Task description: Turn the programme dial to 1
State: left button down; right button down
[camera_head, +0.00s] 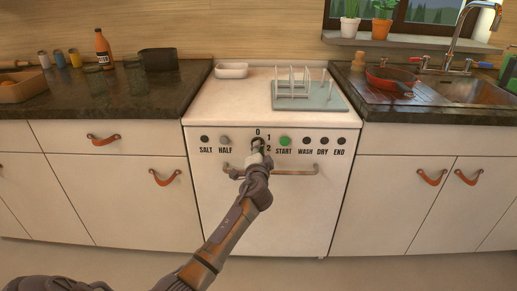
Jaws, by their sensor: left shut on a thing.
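The programme dial (257,141) is on the front panel of the white dishwasher (240,200), between the HALF and START buttons. The marks 0, 1 and 2 show around it, with 1 at its upper right. My left gripper (258,147) is at the dial and shut on it, covering most of it. I cannot tell which mark the dial points to. My left arm reaches up from the bottom of the view. My right gripper is not in view.
The green START button (284,141) is just right of the dial, and the grey HALF button (225,140) is to its left. The door handle (300,169) runs below, behind my gripper. A dish rack (300,84) stands on top.

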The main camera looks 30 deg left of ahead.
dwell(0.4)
pick_arm(q)
jog(key=c, duration=1.2)
grip_release()
jog(key=v, duration=1.2)
jog(key=shift+s, duration=0.1)
